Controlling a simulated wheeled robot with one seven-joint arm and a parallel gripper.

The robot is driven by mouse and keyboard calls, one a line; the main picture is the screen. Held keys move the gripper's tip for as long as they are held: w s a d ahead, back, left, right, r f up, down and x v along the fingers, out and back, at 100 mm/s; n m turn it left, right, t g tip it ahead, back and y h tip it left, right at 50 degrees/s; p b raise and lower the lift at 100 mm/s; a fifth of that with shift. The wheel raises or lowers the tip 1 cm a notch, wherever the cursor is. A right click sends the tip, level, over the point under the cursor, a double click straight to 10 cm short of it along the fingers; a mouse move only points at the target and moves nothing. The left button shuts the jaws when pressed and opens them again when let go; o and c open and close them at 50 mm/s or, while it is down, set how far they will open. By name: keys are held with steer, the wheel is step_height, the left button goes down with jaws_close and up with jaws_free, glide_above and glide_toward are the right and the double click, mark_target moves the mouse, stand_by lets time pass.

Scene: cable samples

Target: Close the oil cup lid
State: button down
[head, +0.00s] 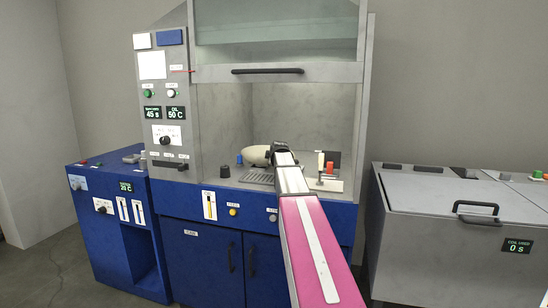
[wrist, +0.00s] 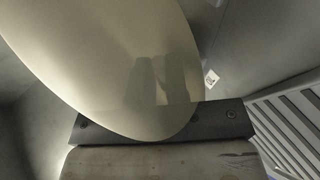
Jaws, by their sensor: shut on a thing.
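A pale cream rounded thing (head: 256,156), seemingly the oil cup lid, sits inside the hooded bench at its middle. In the wrist view its smooth curved face (wrist: 120,65) fills the upper left and narrows down to my gripper (wrist: 165,140). My gripper shows in the head view (head: 279,149) at the right side of the pale thing and is shut on it. The held edge lies by the dark finger bar with screws and the worn beige pad. The cup itself cannot be made out, and my arm hides part of the bench behind it.
A slotted grate (head: 258,176) lies on the bench deck and a ribbed panel (wrist: 290,125) shows at the wrist view's right. A red block (head: 330,168) and a pale upright part (head: 320,161) stand right of my arm. The raised sash (head: 280,72) hangs above.

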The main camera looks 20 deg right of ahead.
steer(key=shift+s+a+f, duration=0.15)
steer(key=shift+s+f, duration=0.05)
steer(key=shift+f, duration=0.25)
steer(key=shift+s+a+f, duration=0.1)
steer(key=shift+s+f, duration=0.05)
steer(key=shift+f, duration=0.45)
steer(key=c, duration=1.1)
jaws_free()
steer(key=shift+r, duration=0.1)
steer(key=v, duration=1)
steer(key=shift+s+r, duration=0.15)
steer(key=shift+s, duration=0.2)
